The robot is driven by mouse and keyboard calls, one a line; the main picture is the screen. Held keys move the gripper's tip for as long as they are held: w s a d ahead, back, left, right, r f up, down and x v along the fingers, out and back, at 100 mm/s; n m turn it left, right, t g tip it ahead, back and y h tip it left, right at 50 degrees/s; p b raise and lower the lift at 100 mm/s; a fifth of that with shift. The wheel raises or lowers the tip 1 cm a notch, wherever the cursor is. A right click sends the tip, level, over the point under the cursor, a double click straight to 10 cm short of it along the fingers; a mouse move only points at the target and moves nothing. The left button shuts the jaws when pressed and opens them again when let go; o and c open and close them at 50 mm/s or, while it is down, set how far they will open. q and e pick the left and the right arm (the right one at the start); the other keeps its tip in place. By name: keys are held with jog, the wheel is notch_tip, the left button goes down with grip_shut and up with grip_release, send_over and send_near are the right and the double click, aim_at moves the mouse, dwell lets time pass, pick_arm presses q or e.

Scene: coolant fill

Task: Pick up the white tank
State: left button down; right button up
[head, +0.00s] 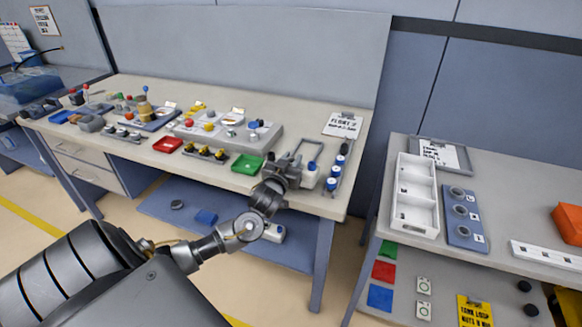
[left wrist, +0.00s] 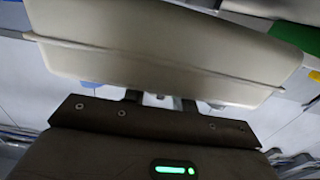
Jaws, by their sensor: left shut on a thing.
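The white tank (head: 310,178), with a blue cap, is at the front right end of the left workbench, partly hidden by my left gripper (head: 287,174). In the left wrist view, the off-white, rounded body of the tank (left wrist: 165,45) with a seam along it fills the top of the picture, close in front of the left gripper (left wrist: 160,98). The left gripper is shut on the tank; its fingertips are mostly hidden. I cannot tell whether the tank is clear of the bench top. My right gripper is not in view.
Blue-capped bottles (head: 337,168) stand just right of the tank. A green tray (head: 247,164) and a red tray (head: 167,145) lie to the left among many small parts. A second bench at the right holds a white compartment tray (head: 415,222). A floor gap separates the benches.

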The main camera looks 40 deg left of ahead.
pick_arm(q)
jog(key=s+d+r, duration=0.3)
jog(key=s+r, duration=0.3)
jog(key=s+d+r, duration=0.4)
jog(key=s+r, duration=0.2)
jog(key=d+f+m+t+h, duration=0.1)
jog(key=d+f+m+h, duration=0.2)
jog(key=d, duration=0.6)
jog(key=d+f+m+h, duration=0.1)
jog(key=d+f+h, duration=0.25)
jog(key=d, duration=0.55)
jog(key=a+r+n+y, duration=0.2)
jog(key=a+y, duration=0.1)
jog(key=a, duration=0.6)
jog(key=a+r+n+g+y, duration=0.1)
jog(key=a+r+n+y, duration=0.1)
jog(key=a, duration=0.7)
jog(key=shift+s+a+r+y, duration=0.2)
jog(key=shift+a+r+y, duration=0.1)
jog(key=shift+r+y, duration=0.5)
